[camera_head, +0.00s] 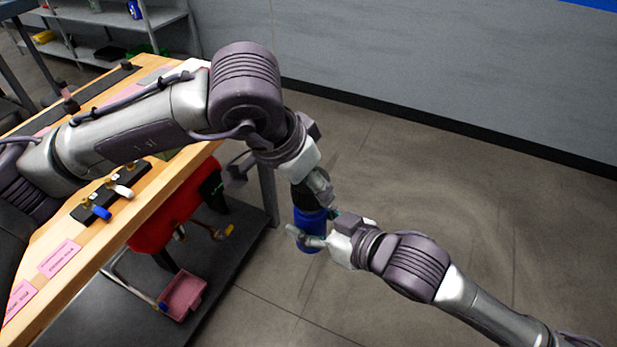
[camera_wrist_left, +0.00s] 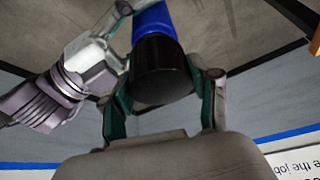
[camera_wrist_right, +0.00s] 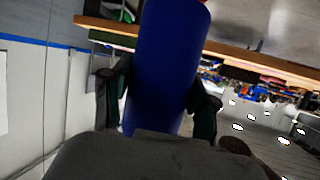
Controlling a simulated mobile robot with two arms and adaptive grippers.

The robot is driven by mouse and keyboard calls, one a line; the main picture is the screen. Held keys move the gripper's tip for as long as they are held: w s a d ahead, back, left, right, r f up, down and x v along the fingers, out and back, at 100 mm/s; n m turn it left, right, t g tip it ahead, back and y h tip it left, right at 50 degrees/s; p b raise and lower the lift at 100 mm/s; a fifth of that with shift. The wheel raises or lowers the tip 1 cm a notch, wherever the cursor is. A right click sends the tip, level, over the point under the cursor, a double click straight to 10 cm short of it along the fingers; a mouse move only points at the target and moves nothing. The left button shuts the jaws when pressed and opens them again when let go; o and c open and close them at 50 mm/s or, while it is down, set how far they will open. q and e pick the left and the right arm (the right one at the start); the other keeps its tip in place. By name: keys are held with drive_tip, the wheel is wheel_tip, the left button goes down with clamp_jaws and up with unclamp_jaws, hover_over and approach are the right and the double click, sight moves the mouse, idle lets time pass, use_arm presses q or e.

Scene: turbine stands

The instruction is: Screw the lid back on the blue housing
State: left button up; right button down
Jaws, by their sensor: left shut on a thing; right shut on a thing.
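The blue housing (camera_head: 311,236) is held upright in the air beyond the workbench's right end, over the floor. My right gripper (camera_head: 324,232) is shut around its side, and the blue body fills the space between the fingers in the right wrist view (camera_wrist_right: 165,65). The black lid (camera_head: 305,196) is at the housing's top end, in line with it. My left gripper (camera_wrist_left: 165,88) is shut on the lid (camera_wrist_left: 162,72) from above. The lid appears to meet the blue body (camera_wrist_left: 153,22); I cannot tell how far the thread is engaged.
A wooden workbench (camera_head: 133,215) stands at the left, with black racks of small valves (camera_head: 122,190) and pink labels on it. A red thing (camera_head: 165,222) and a pink bin (camera_head: 184,296) are below its edge. The floor (camera_head: 440,190) to the right is clear.

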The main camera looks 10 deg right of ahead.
use_arm(q)
drive_tip(key=shift+f, duration=0.6)
drive_tip(key=shift+f, duration=0.55)
drive_tip(key=m+g, duration=0.1)
drive_tip(key=m, duration=0.2)
drive_tip(key=shift+w+h, duration=0.1)
drive_tip(key=shift+h, duration=0.2)
drive_tip(key=o, duration=1)
drive_tip(key=shift+o, duration=0.2)
drive_tip(key=shift+r, duration=0.15)
drive_tip(key=shift+r, duration=2.15)
drive_tip(key=shift+c, duration=0.4)
